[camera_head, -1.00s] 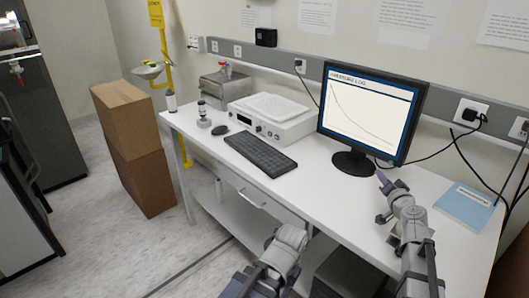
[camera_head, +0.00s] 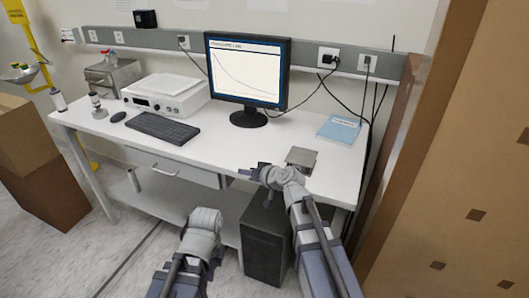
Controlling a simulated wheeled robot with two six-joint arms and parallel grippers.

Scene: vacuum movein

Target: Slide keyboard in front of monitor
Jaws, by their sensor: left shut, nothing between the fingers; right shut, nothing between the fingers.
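The black keyboard (camera_head: 163,128) lies flat on the white desk, left of the monitor and in front of a white device. The black monitor (camera_head: 246,70) stands upright at the back of the desk with a graph on its screen. The bare desk in front of the monitor's foot (camera_head: 248,118) is clear. My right gripper (camera_head: 250,172) is shut and empty at the desk's front edge, right of the keyboard and apart from it. My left gripper (camera_head: 205,215) is low in front of the desk, below the top; its fingers are hard to make out.
A mouse (camera_head: 118,116) lies left of the keyboard. The white device (camera_head: 166,95) stands behind it. A blue book (camera_head: 339,129) and a grey square object (camera_head: 301,157) lie on the right. Tall brown boxes (camera_head: 470,150) stand at the far right, and a black computer case (camera_head: 264,245) below.

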